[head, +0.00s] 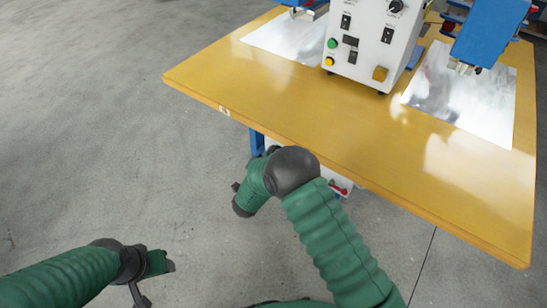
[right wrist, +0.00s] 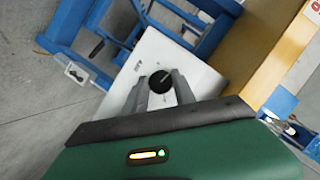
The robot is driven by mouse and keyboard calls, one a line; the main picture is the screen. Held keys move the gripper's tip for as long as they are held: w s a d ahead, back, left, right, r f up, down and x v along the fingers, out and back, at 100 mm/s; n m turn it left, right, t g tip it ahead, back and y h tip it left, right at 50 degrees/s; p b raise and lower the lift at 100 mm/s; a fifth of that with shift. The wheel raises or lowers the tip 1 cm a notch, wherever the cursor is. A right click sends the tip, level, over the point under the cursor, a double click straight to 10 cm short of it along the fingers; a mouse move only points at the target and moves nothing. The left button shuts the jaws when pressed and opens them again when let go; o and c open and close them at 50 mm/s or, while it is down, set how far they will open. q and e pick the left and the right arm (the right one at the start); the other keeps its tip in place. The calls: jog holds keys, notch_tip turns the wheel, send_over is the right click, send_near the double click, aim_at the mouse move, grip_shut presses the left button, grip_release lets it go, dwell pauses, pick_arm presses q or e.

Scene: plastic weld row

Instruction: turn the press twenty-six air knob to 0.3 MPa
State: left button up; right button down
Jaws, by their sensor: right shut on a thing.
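In the right wrist view a round black knob (right wrist: 160,81) sits on the face of a white panel (right wrist: 150,52). My right gripper (right wrist: 161,88) has its two grey fingers on either side of the knob and is shut on it. Dark lettering by the knob is too small to read, so its setting cannot be told. In the head view my right arm bends down beside the table's front edge, and its gripper is not clear there. My left arm is at the lower left, away from the table. Its dark end (head: 140,294) is too unclear to show the jaws.
A yellow-topped table (head: 250,105) carries a white control box (head: 368,62) with buttons and switches, between shiny metal plates (head: 287,40). Blue frame bars (right wrist: 205,45) stand close around the white panel. Grey floor to the left is clear.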

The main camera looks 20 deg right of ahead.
jog(key=shift+s+f+m+t+b, duration=0.15)
jog(key=shift+m+t+b, duration=0.55)
jog(key=shift+m+b, duration=0.65)
jog(key=shift+f+m+t+b, duration=0.15)
jog(key=shift+m+t+b, duration=0.55)
jog(key=shift+m+b, duration=0.65)
jog(key=c, duration=1)
grip_release()
jog(key=shift+d+r, duration=0.1)
jog(key=shift+c, duration=0.2)
jog(key=p+v, duration=0.4)
jog(key=v, duration=1.2)
jog(key=shift+s+a, duration=0.25)
jog(key=shift+s, duration=0.1)
